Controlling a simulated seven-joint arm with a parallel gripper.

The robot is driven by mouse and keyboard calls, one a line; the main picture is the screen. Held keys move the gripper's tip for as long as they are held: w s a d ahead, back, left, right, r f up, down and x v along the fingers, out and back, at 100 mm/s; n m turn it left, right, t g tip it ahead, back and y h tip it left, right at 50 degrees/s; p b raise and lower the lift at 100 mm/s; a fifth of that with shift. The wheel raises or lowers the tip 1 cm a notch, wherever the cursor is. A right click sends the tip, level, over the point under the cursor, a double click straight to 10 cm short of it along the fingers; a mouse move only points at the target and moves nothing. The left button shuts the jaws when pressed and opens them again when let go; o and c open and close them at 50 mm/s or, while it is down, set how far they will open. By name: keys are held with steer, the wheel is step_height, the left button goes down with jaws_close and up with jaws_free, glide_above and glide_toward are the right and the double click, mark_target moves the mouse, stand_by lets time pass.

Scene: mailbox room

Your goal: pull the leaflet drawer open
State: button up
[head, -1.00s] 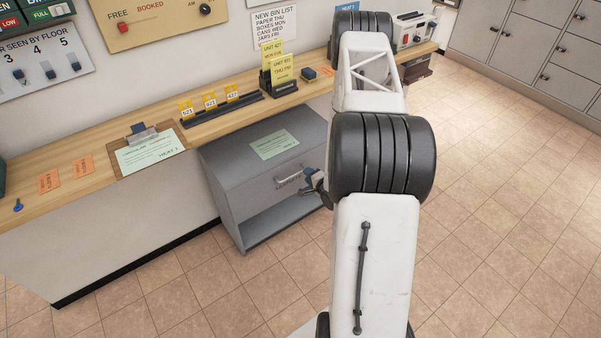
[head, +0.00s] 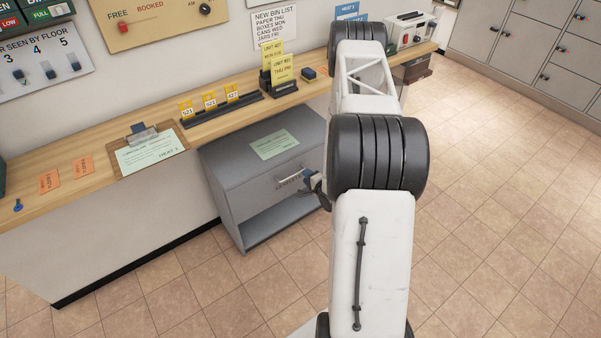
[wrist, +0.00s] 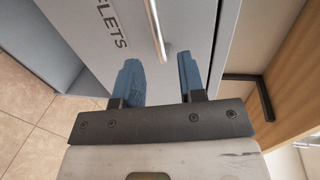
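The leaflet drawer (head: 271,187) is the upper front of a grey cabinet under the counter, with a bar handle (head: 289,177). It looks shut. In the wrist view the drawer front (wrist: 112,14) carries lettering ending "FLETS", and the metal handle (wrist: 156,30) runs up from between the fingers. My gripper (wrist: 161,75) has its two blue fingers apart, with the handle's near end in line with the gap between them. The fingers do not visibly touch the handle. In the head view my gripper (head: 311,181) is just right of the handle, partly hidden by my arm.
An open shelf space (head: 285,216) lies below the drawer. A green sheet (head: 274,145) lies on the cabinet top. The wooden counter (head: 80,200) holds a clipboard (head: 149,150), yellow tags and card holders. The tiled floor (head: 490,240) is clear at right.

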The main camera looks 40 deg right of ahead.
steer(key=shift+x, duration=2.75)
jaws_close()
